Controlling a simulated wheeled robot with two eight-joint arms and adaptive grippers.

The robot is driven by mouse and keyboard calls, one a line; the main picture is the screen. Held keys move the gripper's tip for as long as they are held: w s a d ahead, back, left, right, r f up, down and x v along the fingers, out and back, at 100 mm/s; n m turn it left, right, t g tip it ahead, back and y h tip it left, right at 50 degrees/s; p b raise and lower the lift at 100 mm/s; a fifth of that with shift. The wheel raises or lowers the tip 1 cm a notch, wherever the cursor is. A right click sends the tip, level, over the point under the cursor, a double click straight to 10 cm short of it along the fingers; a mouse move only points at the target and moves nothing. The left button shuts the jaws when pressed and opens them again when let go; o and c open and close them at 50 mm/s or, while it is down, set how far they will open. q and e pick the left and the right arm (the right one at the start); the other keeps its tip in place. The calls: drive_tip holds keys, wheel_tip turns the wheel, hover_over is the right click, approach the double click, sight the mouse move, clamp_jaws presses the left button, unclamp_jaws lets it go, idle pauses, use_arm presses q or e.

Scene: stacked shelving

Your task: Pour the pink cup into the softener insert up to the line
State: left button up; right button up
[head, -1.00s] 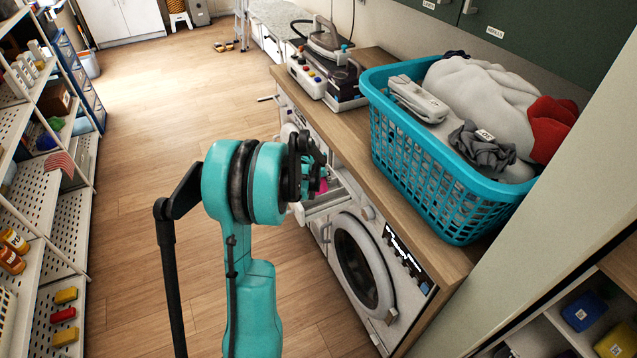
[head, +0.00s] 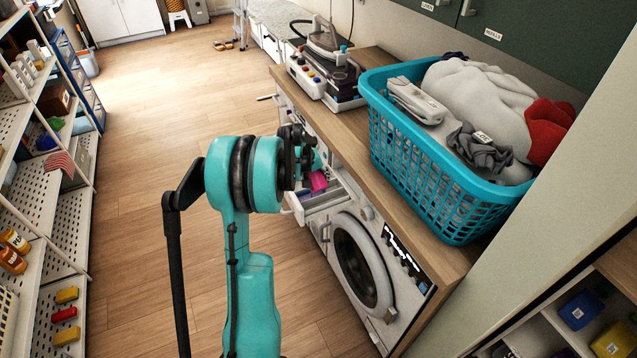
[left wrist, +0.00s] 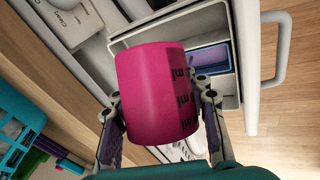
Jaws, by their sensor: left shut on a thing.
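The pink cup (head: 318,181) is held over the open washing machine drawer (head: 325,203) and looks tilted in the head view. My left gripper (left wrist: 160,113) is shut on the cup (left wrist: 156,92), a finger on each side in the left wrist view. Dark "ml" marks show along the cup's side; its contents and any stream are hidden. The softener insert appears to be the blue-purple piece (left wrist: 208,58) in the drawer, partly behind the cup. Its fill line and level cannot be made out. My right gripper is not in view.
A wooden counter (head: 365,150) runs above the machines, with a teal laundry basket (head: 440,185) and an iron (head: 328,50) on it. The round washer door (head: 360,262) is below the drawer. The floor (head: 130,200) to the left is clear.

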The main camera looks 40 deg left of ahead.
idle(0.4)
use_arm(q)
drive_tip(key=shift+f+g+h+b, duration=0.45)
drive_tip(key=shift+f+h, duration=0.15)
drive_tip(key=shift+h, duration=0.2)
drive_tip(key=shift+d, duration=0.1)
drive_tip(key=shift+s+r, duration=0.1)
idle(0.3)
drive_tip(key=shift+s+n+h, duration=0.1)
drive_tip(key=shift+n+h, duration=0.2)
drive_tip(key=shift+h, duration=0.1)
drive_tip(key=shift+c, duration=0.2)
idle(0.4)
